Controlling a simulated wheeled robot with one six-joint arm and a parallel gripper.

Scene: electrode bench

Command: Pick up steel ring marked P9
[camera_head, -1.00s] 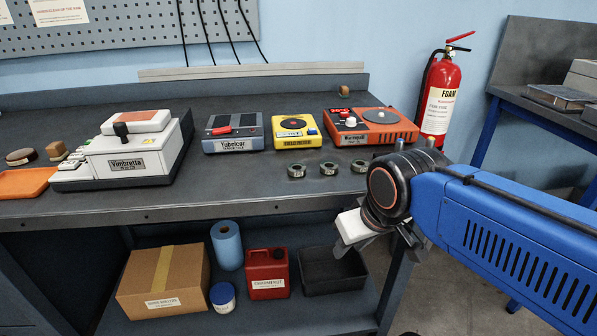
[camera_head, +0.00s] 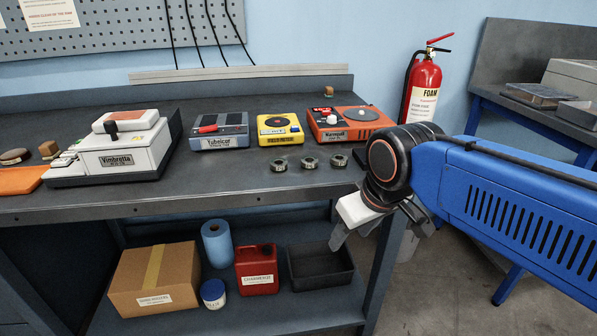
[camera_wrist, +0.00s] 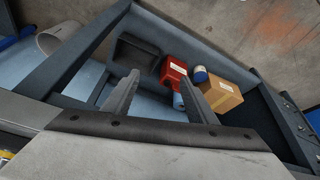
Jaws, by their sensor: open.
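Three small steel rings lie in a row near the front edge of the bench: a left ring (camera_head: 279,165), a middle ring (camera_head: 309,163) and a right ring (camera_head: 339,160). Their markings are too small to read, so I cannot tell which is P9. My gripper (camera_head: 383,236) is open and empty, in front of the bench's front edge, to the right of and lower than the rings. In the wrist view my gripper's two fingers (camera_wrist: 163,92) are apart with nothing between them. The rings do not show in the wrist view.
Behind the rings stand a grey device (camera_head: 220,131), a yellow device (camera_head: 280,129) and an orange device (camera_head: 345,124). A white machine (camera_head: 120,155) is at left. The lower shelf holds a carton (camera_head: 155,280), a red canister (camera_head: 256,270) and a black tray (camera_head: 320,269).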

